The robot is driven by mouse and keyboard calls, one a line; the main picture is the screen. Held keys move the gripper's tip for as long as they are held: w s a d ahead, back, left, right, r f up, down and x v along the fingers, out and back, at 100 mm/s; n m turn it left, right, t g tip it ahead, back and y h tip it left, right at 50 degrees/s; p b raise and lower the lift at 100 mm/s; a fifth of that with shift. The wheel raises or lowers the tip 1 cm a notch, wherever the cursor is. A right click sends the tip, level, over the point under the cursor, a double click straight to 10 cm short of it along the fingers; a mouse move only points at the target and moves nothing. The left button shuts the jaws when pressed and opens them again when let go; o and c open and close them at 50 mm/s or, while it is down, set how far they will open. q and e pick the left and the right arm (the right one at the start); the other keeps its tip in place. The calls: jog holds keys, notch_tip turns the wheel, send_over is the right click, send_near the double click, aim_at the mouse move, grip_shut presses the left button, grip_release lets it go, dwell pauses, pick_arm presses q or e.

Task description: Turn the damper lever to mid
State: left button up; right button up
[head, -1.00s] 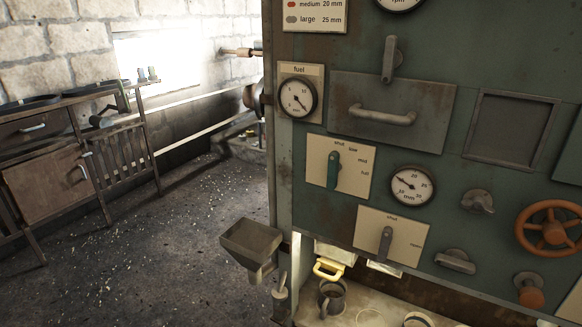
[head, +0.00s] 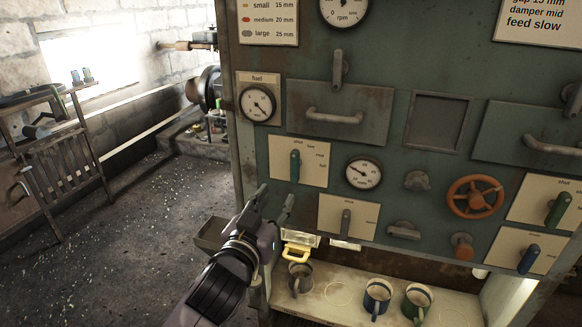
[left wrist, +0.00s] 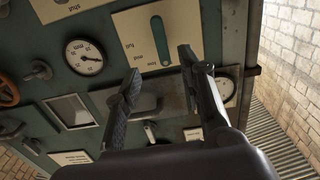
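A green lever (head: 295,165) stands upright on a cream plate with shut, low, mid and full marks, its handle near shut. It also shows upside down in the left wrist view (left wrist: 160,42). A second green lever (head: 558,208) and a blue lever (head: 528,258) sit on plates at the right edge. No readable label tells me which lever is the damper. My left gripper (head: 274,200) is open and empty, below and left of the first green lever, apart from it. In the left wrist view, its fingertips (left wrist: 160,62) point towards that lever's plate. My right gripper is not in view.
A grey lever (head: 346,222) with a shut plate, a gauge (head: 363,173) and an orange handwheel (head: 475,197) are nearby. A drawer handle (head: 334,117) sticks out above. A shelf (head: 340,292) below holds several mugs. A note (head: 541,20) reads damper mid. Open floor lies left.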

aim_at(294, 171)
pick_arm(q)
jog(key=p+x, duration=0.2)
jog(key=x, duration=1)
jog(key=shift+p, duration=0.3)
jog(key=shift+w+d, duration=0.15)
jog(key=shift+w, duration=0.45)
jog(key=c, duration=0.5)
grip_shut()
